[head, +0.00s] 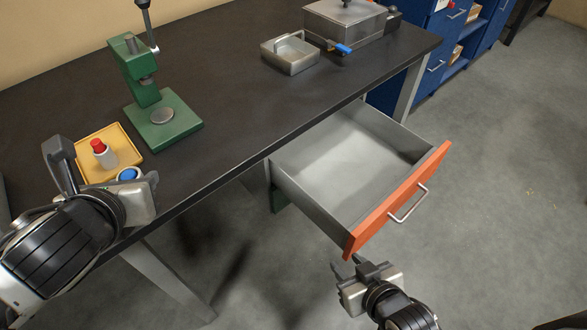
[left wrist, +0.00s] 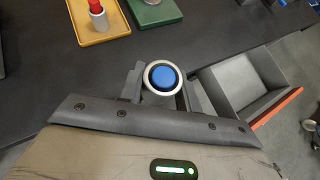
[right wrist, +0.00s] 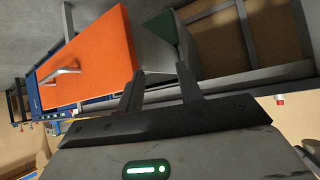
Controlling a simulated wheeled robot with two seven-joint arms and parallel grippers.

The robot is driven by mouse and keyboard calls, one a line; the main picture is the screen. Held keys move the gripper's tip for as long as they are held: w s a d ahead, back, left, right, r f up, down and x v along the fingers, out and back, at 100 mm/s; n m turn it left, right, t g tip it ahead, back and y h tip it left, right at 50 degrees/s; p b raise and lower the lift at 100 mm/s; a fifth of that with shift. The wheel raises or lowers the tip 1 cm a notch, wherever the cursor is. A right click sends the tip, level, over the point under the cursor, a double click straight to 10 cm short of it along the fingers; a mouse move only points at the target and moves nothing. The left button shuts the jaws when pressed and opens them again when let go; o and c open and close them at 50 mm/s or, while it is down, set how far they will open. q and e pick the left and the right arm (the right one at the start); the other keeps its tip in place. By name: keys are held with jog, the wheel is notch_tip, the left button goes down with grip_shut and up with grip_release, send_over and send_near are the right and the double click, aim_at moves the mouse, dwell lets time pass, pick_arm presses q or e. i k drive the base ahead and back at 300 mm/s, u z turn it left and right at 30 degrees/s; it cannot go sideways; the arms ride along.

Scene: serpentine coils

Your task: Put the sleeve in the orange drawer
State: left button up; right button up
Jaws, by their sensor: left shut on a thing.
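A pale round piece with a blue top (head: 128,174), which I take to be the sleeve, is between the fingers of my left gripper (left wrist: 162,82). My left gripper is shut on it, beside the yellow tray at the table's front left. In the left wrist view its blue centre and pale rim (left wrist: 163,77) face the camera; its lower part is hidden. The orange drawer (head: 400,195) is pulled out under the table, and its visible floor is empty. My right gripper (head: 348,264) is open and empty, in front of the drawer's near corner.
A yellow tray (head: 88,148) holds a white piece with a red top (head: 101,152). A green press (head: 160,120) stands behind it. A metal bin (head: 290,58) and a metal box (head: 343,20) with a blue handle stand at the back. The table middle is clear.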

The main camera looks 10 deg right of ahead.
aim_at(364, 185)
jog(key=z, duration=0.2)
jog(key=k, duration=0.65)
jog(key=z, duration=1.2)
jog(key=i, duration=1.4)
jog(key=u, duration=0.75)
